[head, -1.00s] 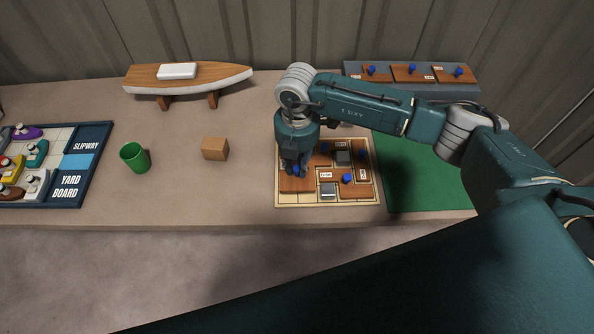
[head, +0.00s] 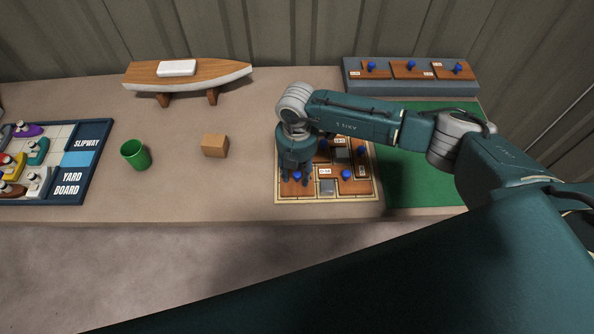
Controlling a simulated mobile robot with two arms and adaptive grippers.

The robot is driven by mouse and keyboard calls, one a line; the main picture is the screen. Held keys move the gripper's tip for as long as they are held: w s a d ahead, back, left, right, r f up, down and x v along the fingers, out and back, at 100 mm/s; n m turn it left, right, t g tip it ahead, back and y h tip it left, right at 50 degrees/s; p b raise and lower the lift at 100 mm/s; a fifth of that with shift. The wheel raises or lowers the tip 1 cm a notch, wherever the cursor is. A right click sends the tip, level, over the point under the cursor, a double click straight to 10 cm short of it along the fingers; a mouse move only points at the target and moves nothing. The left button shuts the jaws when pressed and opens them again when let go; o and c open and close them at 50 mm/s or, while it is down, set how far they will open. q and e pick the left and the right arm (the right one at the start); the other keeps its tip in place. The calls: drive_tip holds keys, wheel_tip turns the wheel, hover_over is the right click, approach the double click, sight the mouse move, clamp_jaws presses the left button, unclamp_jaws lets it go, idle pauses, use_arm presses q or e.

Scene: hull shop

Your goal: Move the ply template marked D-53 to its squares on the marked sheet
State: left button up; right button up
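The marked sheet (head: 279,200) lies on the bench and holds several brown ply templates with blue knobs, plus grey blocks. One white label on it seems to read D-54; the other labels are too small to read, so I cannot tell which template is D-53. My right gripper (head: 297,180) is over the sheet's front left, pointing down. Its fingers stand apart on either side of the blue knob of the front-left template (head: 298,190), apparently not clamping it. The gripper and wrist hide the sheet's back left. My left gripper is not in view.
A grey rack (head: 392,88) with more knobbed templates stands at the back right. A green mat (head: 425,180) lies right of the sheet. To the left are a wooden block (head: 215,145), a green cup (head: 135,154), a boat model (head: 185,76) and a yard board (head: 72,183).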

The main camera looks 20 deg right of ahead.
sight(297, 174)
drive_tip(key=shift+r, duration=0.45)
wheel_tip(297, 174, up, 12)
drive_tip(key=b, duration=0.2)
drive_tip(key=shift+f+b, duration=0.25)
drive_tip(key=shift+b, duration=0.1)
